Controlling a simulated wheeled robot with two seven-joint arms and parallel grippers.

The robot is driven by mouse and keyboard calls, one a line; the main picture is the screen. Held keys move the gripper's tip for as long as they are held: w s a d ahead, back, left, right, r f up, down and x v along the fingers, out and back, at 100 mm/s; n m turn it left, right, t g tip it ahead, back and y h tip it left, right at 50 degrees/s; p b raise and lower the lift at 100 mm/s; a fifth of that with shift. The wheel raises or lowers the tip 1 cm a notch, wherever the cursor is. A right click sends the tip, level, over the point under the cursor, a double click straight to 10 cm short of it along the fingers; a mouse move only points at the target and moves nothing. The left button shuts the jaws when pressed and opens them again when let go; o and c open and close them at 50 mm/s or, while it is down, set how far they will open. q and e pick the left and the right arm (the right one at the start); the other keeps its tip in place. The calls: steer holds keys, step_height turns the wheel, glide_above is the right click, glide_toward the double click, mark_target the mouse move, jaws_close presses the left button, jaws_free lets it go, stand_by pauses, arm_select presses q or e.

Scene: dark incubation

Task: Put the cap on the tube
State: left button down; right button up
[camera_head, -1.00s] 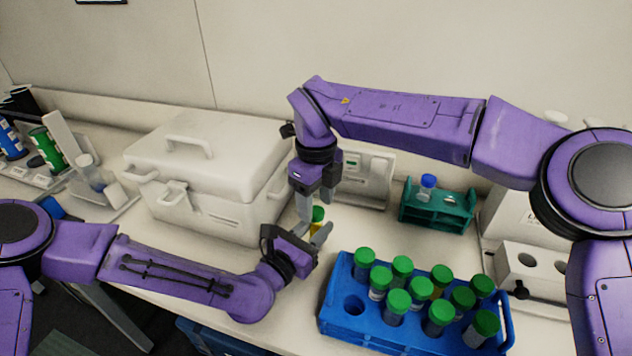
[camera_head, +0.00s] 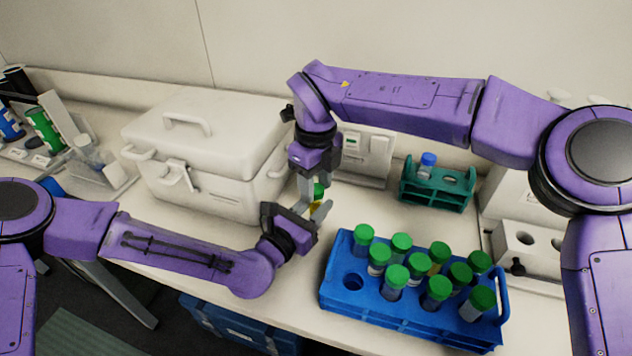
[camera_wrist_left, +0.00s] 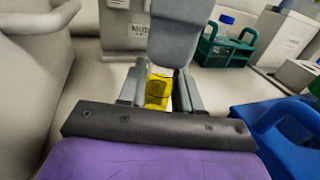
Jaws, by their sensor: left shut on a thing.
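A tube with yellow contents (camera_wrist_left: 157,92) stands upright between the fingers of my left gripper (camera_head: 314,212), which is shut on it. In the head view a green cap (camera_head: 319,191) shows right above the yellow tube (camera_head: 316,207). I cannot tell whether the cap is seated or a small gap is left. My right gripper (camera_head: 317,183) points down from above, its fingers at the cap. One grey finger hides the cap in the left wrist view, so I cannot see whether the jaws are closed on it.
A blue rack (camera_head: 352,304) with several green-capped tubes and an empty hole stands at the front right. A white lidded box (camera_head: 222,190) is behind left. A green rack (camera_head: 436,194) with a blue-capped tube stands at the back. Bench between is clear.

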steer(key=shift+o, duration=0.9)
step_height(320, 180, up, 12)
arm_select(q)
steer(key=c, duration=0.7)
jaws_free()
